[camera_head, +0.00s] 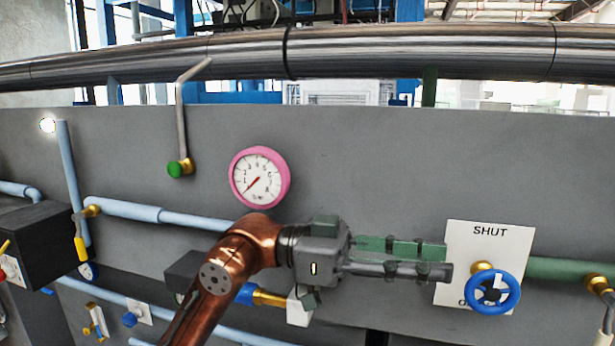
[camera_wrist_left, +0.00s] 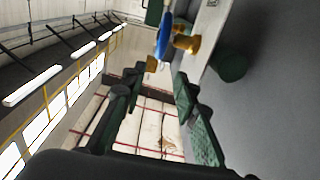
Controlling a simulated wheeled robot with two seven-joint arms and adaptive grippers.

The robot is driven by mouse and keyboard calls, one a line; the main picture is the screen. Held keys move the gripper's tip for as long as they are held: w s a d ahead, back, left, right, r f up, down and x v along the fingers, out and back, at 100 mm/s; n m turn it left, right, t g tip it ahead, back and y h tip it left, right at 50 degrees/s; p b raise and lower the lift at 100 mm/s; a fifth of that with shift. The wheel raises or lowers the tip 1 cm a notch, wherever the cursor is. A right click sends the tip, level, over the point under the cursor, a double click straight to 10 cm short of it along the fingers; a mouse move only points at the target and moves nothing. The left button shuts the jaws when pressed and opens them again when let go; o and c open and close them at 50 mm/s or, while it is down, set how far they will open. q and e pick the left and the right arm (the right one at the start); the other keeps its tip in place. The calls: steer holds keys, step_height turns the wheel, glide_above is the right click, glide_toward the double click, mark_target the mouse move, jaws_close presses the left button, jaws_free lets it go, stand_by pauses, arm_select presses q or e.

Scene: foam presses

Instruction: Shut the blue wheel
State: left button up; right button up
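The blue wheel (camera_head: 514,292) is at the lower right of the head view, on a brass stem in front of a white plate (camera_head: 462,240). The plate reads SHUT at its top; the wheel partly hides the lettering at its bottom. In the left wrist view the blue wheel (camera_wrist_left: 164,32) shows nearly edge-on at the top, beyond the fingertips. My left gripper (camera_head: 448,261) points right, its tips just left of the wheel and apart from it. In the wrist view the left gripper's fingers (camera_wrist_left: 158,82) are spread with nothing between them. My right gripper is not in view.
A grey panel (camera_head: 380,170) stands behind the wheel. A green pipe (camera_head: 555,268) runs right from the plate to a brass fitting. A pink-rimmed gauge (camera_head: 260,178) is above my left arm. A black box (camera_head: 38,245) juts out at the left.

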arm_select(q)
steer(key=w+a+r+t+h+b, duration=0.1)
steer(key=w+a+r+t+h, duration=0.1)
steer(key=a+r, duration=0.4)
steer(key=w+a+r+t+h+b, duration=0.1)
steer(key=a+r+h, duration=0.3)
steer(key=a, duration=0.6)
steer(key=shift+w+r+m+t, duration=0.4)
steer(key=shift+w+r+t, duration=0.2)
steer(key=shift+r, duration=0.45)
